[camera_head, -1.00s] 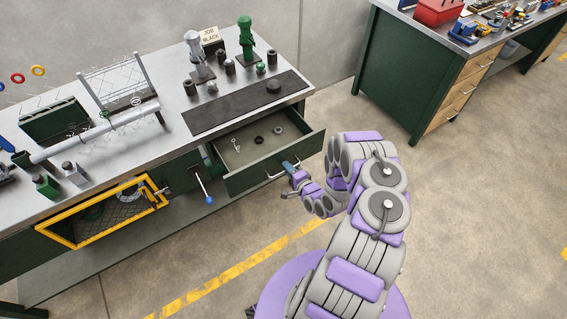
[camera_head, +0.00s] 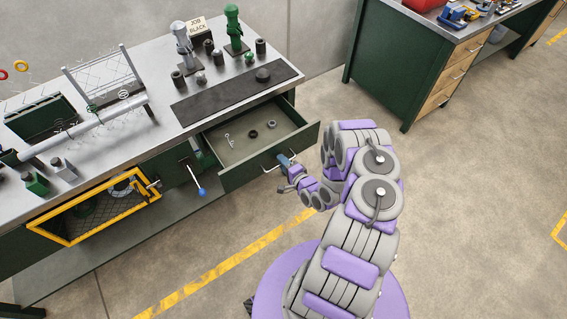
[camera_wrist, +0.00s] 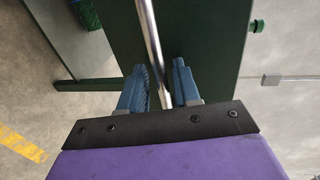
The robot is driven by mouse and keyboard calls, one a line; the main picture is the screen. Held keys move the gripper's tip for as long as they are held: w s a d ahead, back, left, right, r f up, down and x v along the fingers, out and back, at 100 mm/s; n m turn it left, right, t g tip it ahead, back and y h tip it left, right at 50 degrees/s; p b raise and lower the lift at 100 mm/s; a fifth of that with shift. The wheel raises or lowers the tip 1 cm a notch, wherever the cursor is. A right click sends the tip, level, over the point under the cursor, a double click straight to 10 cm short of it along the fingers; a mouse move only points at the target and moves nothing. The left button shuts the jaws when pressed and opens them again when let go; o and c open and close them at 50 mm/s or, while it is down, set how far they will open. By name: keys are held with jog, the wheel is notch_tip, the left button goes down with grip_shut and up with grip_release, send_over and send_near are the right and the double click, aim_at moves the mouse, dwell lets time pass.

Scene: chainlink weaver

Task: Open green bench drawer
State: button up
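The green bench drawer (camera_head: 262,160) is pulled well out from the bench, with its inside showing. A few small rings and links lie in it (camera_head: 252,134). Its metal bar handle (camera_head: 282,164) runs across the front; it also shows in the wrist view (camera_wrist: 152,35). My gripper (camera_head: 285,162) is at the right part of the handle. In the wrist view, its two blue fingers (camera_wrist: 161,80) stand close on either side of the bar. Exact finger contact is hard to see.
A yellow-framed mesh door (camera_head: 95,208) and a blue-knobbed lever (camera_head: 201,190) are left of the drawer. Fixtures stand on the bench top (camera_head: 160,100). A second green bench (camera_head: 395,75) stands at the upper right. The floor between is clear.

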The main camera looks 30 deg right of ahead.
jog(key=v, duration=1.7)
jog(key=shift+s, duration=0.2)
jog(key=shift+d, duration=0.1)
